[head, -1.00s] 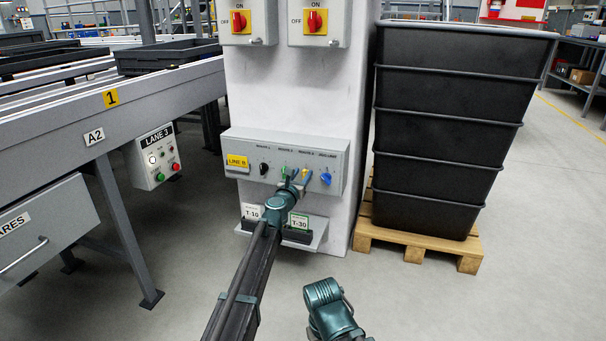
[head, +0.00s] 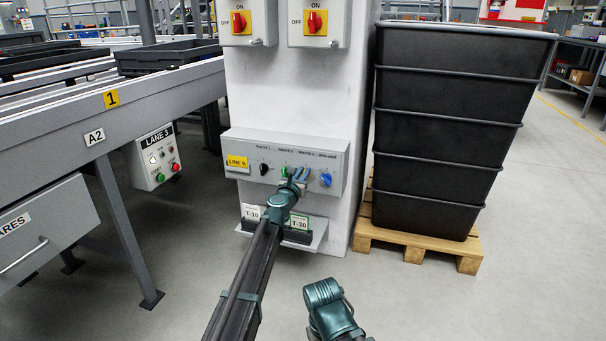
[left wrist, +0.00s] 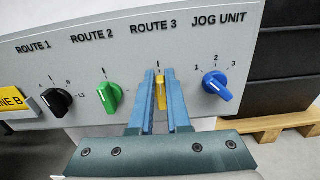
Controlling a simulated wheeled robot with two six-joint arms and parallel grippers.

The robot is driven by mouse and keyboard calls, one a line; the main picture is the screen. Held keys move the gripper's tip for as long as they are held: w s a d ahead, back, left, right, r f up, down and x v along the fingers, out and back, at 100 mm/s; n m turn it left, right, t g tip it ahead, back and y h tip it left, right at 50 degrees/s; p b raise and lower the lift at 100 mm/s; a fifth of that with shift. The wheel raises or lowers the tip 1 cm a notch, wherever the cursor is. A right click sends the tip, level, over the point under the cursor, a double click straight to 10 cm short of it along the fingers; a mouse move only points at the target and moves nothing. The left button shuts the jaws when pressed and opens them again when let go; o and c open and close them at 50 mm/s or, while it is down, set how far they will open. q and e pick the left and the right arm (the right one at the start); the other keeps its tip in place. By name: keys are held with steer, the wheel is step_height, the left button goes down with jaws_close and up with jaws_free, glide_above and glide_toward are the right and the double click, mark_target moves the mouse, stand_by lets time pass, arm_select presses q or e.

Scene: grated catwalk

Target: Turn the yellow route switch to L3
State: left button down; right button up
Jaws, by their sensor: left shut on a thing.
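The yellow route switch (left wrist: 161,93) sits under the ROUTE 3 label on the grey control panel (head: 236,145). Its handle stands about upright, in line with the top mark. My left gripper (left wrist: 160,85) is shut on it, with one blue finger on each side. The fingers hide the side marks of this switch, so I cannot read L3 there. In the head view, my left gripper (head: 294,178) reaches the panel from below and mostly covers the yellow switch. A teal part of my right arm shows at the bottom; its fingers are not in view.
A green knob (left wrist: 110,97) and a black knob (left wrist: 57,102) are left of the yellow switch; a blue knob (left wrist: 217,87) is close on the right. A ledge with T-10 and T-30 cards (head: 299,222) is below. Black bins (head: 440,130) stand on a pallet at right.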

arm_select(q)
steer(key=m, duration=0.4)
steer(key=shift+s+d+f, duration=0.1)
steer(key=shift+d, duration=0.25)
steer(key=c, duration=0.9)
jaws_free()
steer(key=shift+s, duration=0.1)
steer(key=v, duration=1.3)
steer(key=shift+s+a, duration=0.2)
steer(key=shift+s, duration=0.05)
